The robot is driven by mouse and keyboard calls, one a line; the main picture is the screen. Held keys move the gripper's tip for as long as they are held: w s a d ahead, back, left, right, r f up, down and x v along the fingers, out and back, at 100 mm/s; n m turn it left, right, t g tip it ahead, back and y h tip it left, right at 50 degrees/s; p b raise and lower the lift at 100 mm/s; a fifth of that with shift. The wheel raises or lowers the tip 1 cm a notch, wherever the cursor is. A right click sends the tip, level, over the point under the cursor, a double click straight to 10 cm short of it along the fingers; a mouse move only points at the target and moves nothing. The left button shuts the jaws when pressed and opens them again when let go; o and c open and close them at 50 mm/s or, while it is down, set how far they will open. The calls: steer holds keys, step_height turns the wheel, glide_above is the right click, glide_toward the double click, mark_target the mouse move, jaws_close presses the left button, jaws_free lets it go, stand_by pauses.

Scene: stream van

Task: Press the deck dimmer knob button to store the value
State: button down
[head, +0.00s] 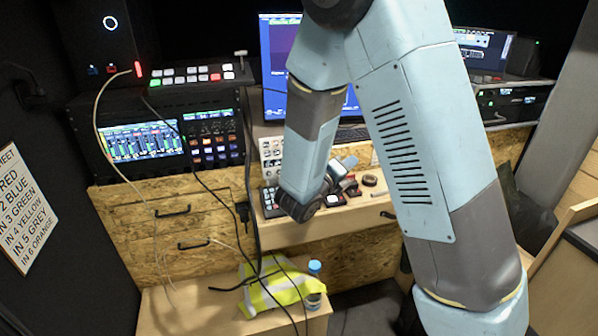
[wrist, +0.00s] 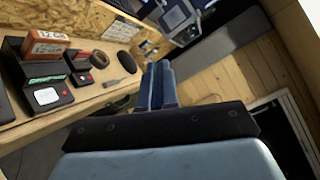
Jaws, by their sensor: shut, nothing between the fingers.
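My gripper (wrist: 157,80) is shut and empty in the wrist view, its dark blue fingers together, pointing out past the desk edge over the floor side. In the head view my arm hides much of the desk and I cannot make out the fingertips. No deck dimmer knob can be told for certain. A black box with a white square button (wrist: 47,96) and a green label stands at the left in the wrist view. The fingers are apart from both.
A button pad (head: 270,203) lies at the desk's front left. Loose cables (head: 250,170) hang left of my arm. A yellow vest (head: 272,290) and a bottle (head: 314,280) are below.

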steer(key=w+a+f+n+t+y, duration=0.1)
steer(key=a+f+n+t+y, duration=0.3)
steer(key=a+n, duration=0.5)
steer(key=shift+w+a+f+t+y, duration=0.3)
steer(key=shift+a+f+y, duration=0.35)
steer(key=shift+f, duration=0.3)
steer(key=shift+w+a+f, duration=0.35)
steer(key=shift+w+f, duration=0.25)
steer(key=shift+w, duration=0.7)
steer(key=shift+w+a+f, duration=0.3)
steer(key=shift+w+f, duration=0.3)
steer(key=shift+w, duration=0.7)
steer(key=shift+w+a+f, duration=0.35)
steer(key=shift+w+f, duration=0.25)
steer(key=shift+w, duration=0.7)
steer(key=shift+w, duration=0.1)
steer(key=shift+w+a+f, duration=0.1)
steer(key=shift+w, duration=0.2)
steer(key=shift+w+a+f, duration=0.1)
steer(key=shift+w, duration=0.1)
steer(key=shift+s, duration=0.1)
steer(key=shift+s+d+r, duration=0.2)
steer(key=shift+s+r, duration=0.1)
steer(key=shift+s, duration=0.2)
